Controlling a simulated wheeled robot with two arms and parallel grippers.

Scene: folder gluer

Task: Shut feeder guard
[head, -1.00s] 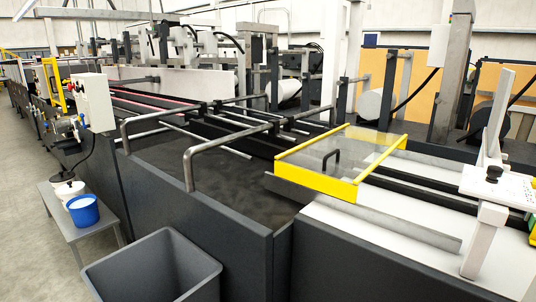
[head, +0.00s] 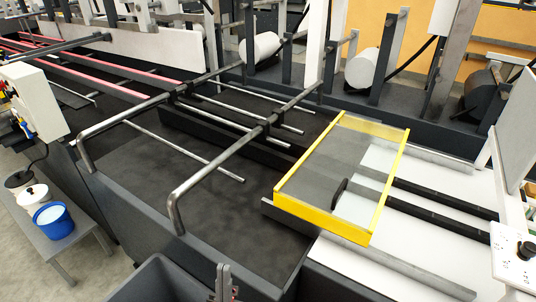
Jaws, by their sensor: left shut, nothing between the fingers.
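The feeder guard (head: 322,204) is a clear panel in a yellow frame with a dark handle (head: 338,193) near its front edge. It spans the feeder at the right of centre and looks low and nearly flat. I cannot tell whether its front edge touches the machine below. My left gripper (head: 224,270) shows at the bottom edge, left of the guard and apart from it. Its fingers are together and hold nothing. Most of my left arm is out of the picture. My right gripper is not in view.
Bent metal rails (head: 205,178) rise from the machine left of the guard. A grey bin (head: 158,280) stands in front of the machine. A blue bucket (head: 54,221) sits on a low table at the left. A white control panel (head: 516,262) is at the right.

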